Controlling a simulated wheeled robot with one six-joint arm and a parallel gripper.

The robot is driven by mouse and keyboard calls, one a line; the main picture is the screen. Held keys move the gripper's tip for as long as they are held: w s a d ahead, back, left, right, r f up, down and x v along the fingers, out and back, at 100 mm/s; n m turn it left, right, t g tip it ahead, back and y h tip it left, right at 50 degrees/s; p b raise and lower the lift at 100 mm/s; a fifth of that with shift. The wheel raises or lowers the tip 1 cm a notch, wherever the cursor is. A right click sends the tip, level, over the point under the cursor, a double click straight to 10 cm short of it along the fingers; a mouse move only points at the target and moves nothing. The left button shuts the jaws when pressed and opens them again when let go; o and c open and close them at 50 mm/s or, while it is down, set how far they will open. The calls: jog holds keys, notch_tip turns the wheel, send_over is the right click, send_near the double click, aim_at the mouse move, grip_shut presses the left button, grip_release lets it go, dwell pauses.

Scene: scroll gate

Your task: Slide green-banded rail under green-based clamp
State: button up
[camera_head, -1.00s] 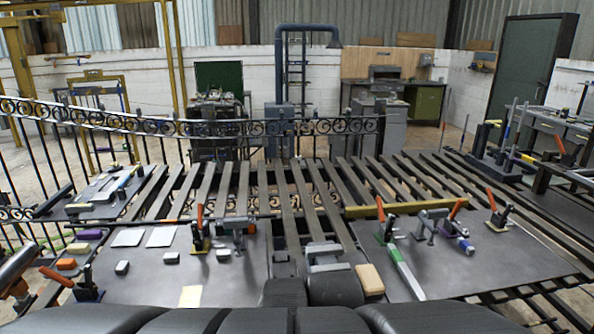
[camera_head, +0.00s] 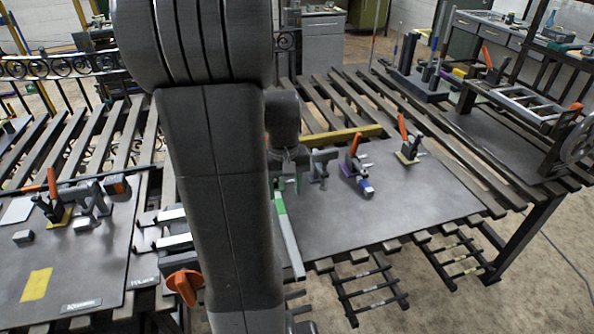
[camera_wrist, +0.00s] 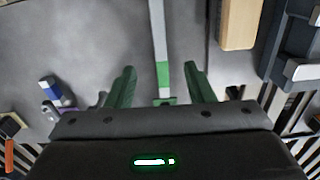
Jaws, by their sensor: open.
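The green-banded rail (camera_head: 288,243) is a pale strip lying on the dark right-hand board, its green band at the far end. In the wrist view the rail (camera_wrist: 158,30) runs down the middle, and its green band (camera_wrist: 163,75) lies between my fingertips in the picture. My gripper (camera_head: 289,183) is open above that end, its green fingers on either side of the rail; it also shows in the wrist view (camera_wrist: 163,84). Contact cannot be told. A small green piece (camera_wrist: 165,101) shows by the gripper body, perhaps the clamp's base. The green-based clamp is otherwise hidden behind my arm and gripper.
Right of my gripper stand a grey clamp (camera_head: 320,165), an orange-handled clamp (camera_head: 354,160), a blue-banded piece (camera_head: 366,187) and a yellow-based clamp (camera_head: 408,148). A yellow bar (camera_head: 340,136) lies behind. A wooden block (camera_wrist: 238,22) is beside the rail. The board's front right is clear.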

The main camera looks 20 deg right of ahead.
aim_at(287, 227)
jog(key=shift+w, duration=0.1)
dwell(0.3)
notch_tip(287, 227, down, 14)
jog(key=shift+r+p, duration=0.1)
jog(key=shift+p, duration=0.3)
dwell(0.3)
grip_shut()
grip_release()
